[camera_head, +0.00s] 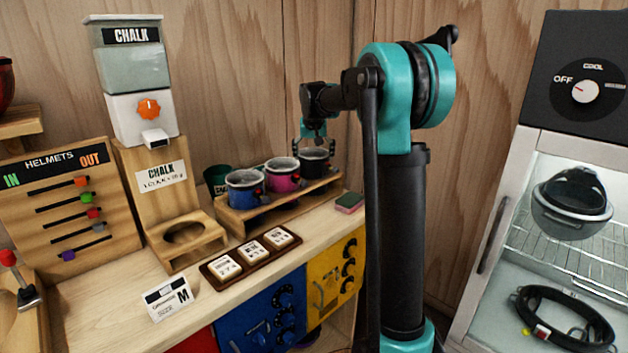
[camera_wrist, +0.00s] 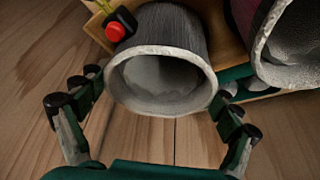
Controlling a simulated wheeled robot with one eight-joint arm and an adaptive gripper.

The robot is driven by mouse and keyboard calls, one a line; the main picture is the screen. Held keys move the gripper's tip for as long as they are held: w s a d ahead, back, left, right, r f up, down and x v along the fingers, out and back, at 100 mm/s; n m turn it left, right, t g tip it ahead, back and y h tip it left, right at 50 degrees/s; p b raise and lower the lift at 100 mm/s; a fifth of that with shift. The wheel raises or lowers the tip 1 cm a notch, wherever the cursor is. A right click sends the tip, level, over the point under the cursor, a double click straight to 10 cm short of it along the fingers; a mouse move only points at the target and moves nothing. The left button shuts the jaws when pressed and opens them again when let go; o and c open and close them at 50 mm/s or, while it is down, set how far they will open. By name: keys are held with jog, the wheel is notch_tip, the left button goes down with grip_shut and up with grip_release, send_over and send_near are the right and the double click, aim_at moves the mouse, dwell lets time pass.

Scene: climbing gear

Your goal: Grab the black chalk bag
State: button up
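The black chalk bag (camera_head: 315,163) stands at the right end of a wooden rack on the counter, its pale rim facing up. My gripper (camera_head: 314,147) is over it, pointing down, with its fingers spread on either side of the rim. In the wrist view the dark grey bag (camera_wrist: 172,35) with its white fluffy rim sits between the fingertips of my open gripper (camera_wrist: 158,95). The fingers look apart from the bag; whether they touch it is unclear.
A magenta bag (camera_head: 282,176) stands close beside the black one, also in the wrist view (camera_wrist: 284,40). A blue bag (camera_head: 245,190) is further left in the wooden rack (camera_head: 285,209). A red-and-green block (camera_head: 349,203) lies right of the rack. A chalk dispenser (camera_head: 140,95) stands left.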

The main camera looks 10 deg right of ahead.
jog(key=c, duration=0.8)
jog(key=shift+c, duration=0.2)
